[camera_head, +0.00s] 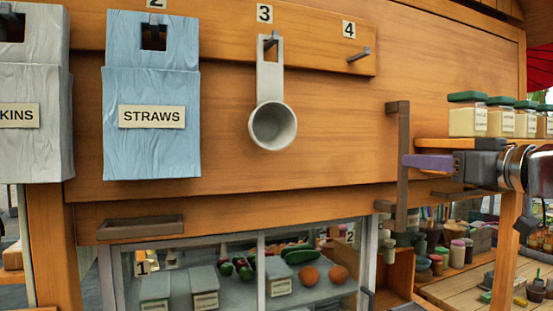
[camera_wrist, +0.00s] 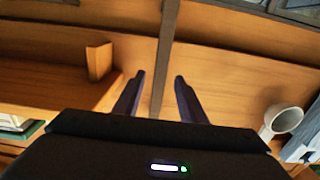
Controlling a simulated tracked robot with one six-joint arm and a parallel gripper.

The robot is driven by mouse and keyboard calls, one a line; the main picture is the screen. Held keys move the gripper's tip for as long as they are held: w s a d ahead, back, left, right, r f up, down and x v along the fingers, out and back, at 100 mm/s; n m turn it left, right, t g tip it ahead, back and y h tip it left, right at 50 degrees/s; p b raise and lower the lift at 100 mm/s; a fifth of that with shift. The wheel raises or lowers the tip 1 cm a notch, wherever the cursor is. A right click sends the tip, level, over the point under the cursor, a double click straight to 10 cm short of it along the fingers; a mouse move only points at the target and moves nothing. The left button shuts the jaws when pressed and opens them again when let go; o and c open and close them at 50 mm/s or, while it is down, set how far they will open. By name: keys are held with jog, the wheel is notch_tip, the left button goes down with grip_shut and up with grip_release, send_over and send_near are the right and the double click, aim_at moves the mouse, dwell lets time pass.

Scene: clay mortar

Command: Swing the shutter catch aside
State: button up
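A dark brown upright bar (camera_head: 402,165), which looks like the shutter catch, stands on the right part of the wooden shutter board (camera_head: 330,130). Its top end bends to the left. My gripper (camera_head: 428,162) reaches in from the right with its purple fingers level at the bar's mid-height. In the wrist view the bar (camera_wrist: 167,50) runs between the two fingertips of my gripper (camera_wrist: 157,80), which stand apart, open. I cannot tell whether either finger touches the bar.
A grey scoop (camera_head: 272,125) hangs left of the bar, beside the blue straws holder (camera_head: 150,95). Green-lidded jars (camera_head: 467,120) stand on a shelf at the right, near my arm. A glass-fronted case (camera_head: 261,270) is below. A small wooden block (camera_wrist: 97,60) shows in the wrist view.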

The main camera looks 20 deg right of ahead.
jog(key=w, duration=0.6)
jog(key=shift+w+a, duration=0.15)
jog(key=shift+w, duration=0.05)
jog(key=shift+c, duration=0.2)
grip_shut()
dwell(0.4)
